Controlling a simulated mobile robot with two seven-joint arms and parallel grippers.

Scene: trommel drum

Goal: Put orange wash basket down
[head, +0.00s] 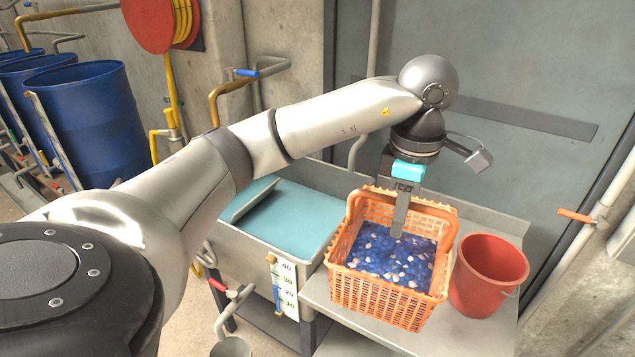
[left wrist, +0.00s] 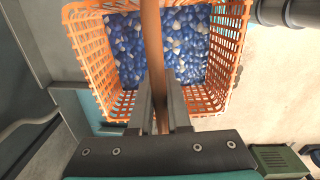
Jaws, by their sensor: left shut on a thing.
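The orange wash basket (head: 376,296) is a plastic lattice basket holding blue and white pebble-like pieces (head: 385,254). In the head view it is upright, over the grey metal bench beside the sink, left of the red bucket. I cannot tell whether its base touches the bench. My left gripper (head: 398,222) points down into the basket from above. In the left wrist view its fingers (left wrist: 160,112) are shut on the basket's handle (left wrist: 151,45), a brown-orange bar running between them. The basket rim (left wrist: 82,50) shows around the handle there. My right gripper is not in view.
A red bucket (head: 488,275) stands close on the basket's right. A grey sink with teal water (head: 290,225) lies left, with a numbered scale (head: 285,289) on its front. Bare bench (head: 467,338) shows in front. A wall pipe with an orange lever (head: 575,215) is at right.

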